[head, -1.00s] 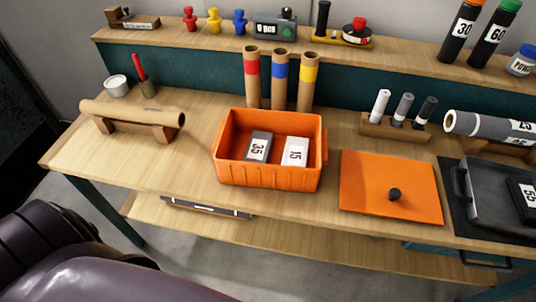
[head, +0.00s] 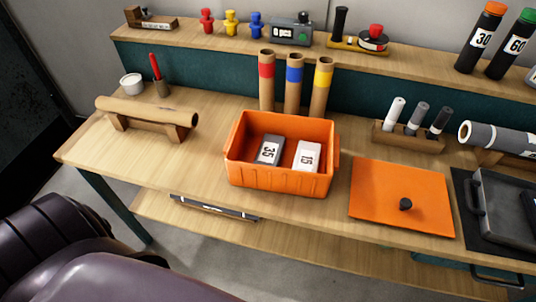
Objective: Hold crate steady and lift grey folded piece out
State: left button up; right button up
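An orange crate (head: 280,180) stands open on the wooden workbench. Inside it on the left lies a grey folded piece (head: 269,151) with a white label reading 35. Beside it on the right lies a white piece (head: 307,157) labelled 15. Both rest on the crate floor, apart from each other. Neither of my grippers is in view. A dark, glossy shape fills the lower left corner and covers the floor there.
An orange lid (head: 401,196) with a black knob lies right of the crate. Cardboard tubes (head: 293,85) with coloured bands stand close behind it. A brown roll (head: 147,110) sits on a wooden cradle to the left. A dark grey tray (head: 508,203) is at far right. Bench between roll and crate is clear.

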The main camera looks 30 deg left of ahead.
aim_at(270, 152)
jog(key=l+u, duration=0.15)
jog(key=u, duration=0.35)
jog(key=l+u, duration=0.15)
jog(key=u, duration=0.35)
